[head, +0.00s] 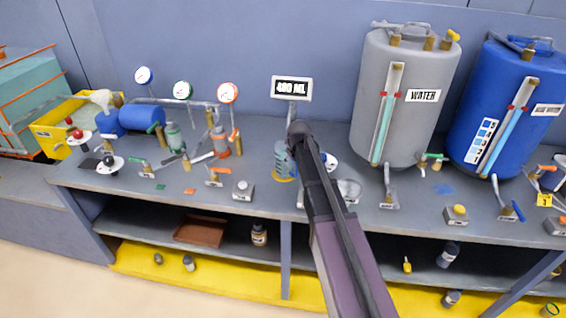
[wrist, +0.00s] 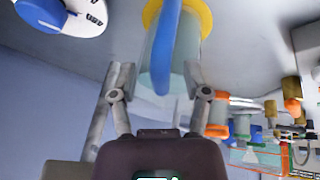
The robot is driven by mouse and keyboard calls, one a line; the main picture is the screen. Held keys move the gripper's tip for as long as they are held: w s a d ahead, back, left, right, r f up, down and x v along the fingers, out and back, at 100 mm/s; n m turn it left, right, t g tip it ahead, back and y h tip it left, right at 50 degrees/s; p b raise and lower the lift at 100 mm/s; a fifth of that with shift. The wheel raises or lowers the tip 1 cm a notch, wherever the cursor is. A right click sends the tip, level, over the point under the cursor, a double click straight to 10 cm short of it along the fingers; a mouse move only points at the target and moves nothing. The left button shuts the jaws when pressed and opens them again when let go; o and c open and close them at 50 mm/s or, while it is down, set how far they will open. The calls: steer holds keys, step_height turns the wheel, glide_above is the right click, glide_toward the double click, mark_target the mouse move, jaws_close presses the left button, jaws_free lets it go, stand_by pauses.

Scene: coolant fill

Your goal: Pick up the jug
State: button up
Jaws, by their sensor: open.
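The jug (head: 281,160) is a clear, bluish vessel standing on a yellow ring (head: 284,178) on the grey bench, partly hidden behind my arm in the head view. In the wrist view the jug (wrist: 187,55) is close ahead, with its blue handle (wrist: 164,50) facing me. My gripper (wrist: 157,82) is open, with one finger on each side of the jug and handle. I cannot tell whether the fingers touch it. In the head view my gripper (head: 299,137) is at the jug's upper right and its fingers are not clear.
A display (head: 291,88) stands behind the jug. A grey WATER tank (head: 425,115) and a blue tank (head: 500,110) stand to the right. Valves, pipes and gauges (head: 183,90) crowd the left. A small box (head: 243,190) sits in front. A shelf (head: 150,235) runs below.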

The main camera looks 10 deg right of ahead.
steer(key=shift+c, duration=0.2)
jaws_close()
steer(key=shift+r, duration=0.25)
stand_by(0.3)
step_height(320, 180, up, 10)
steer(key=p, duration=1)
steer(key=shift+f, duration=0.25)
stand_by(0.3)
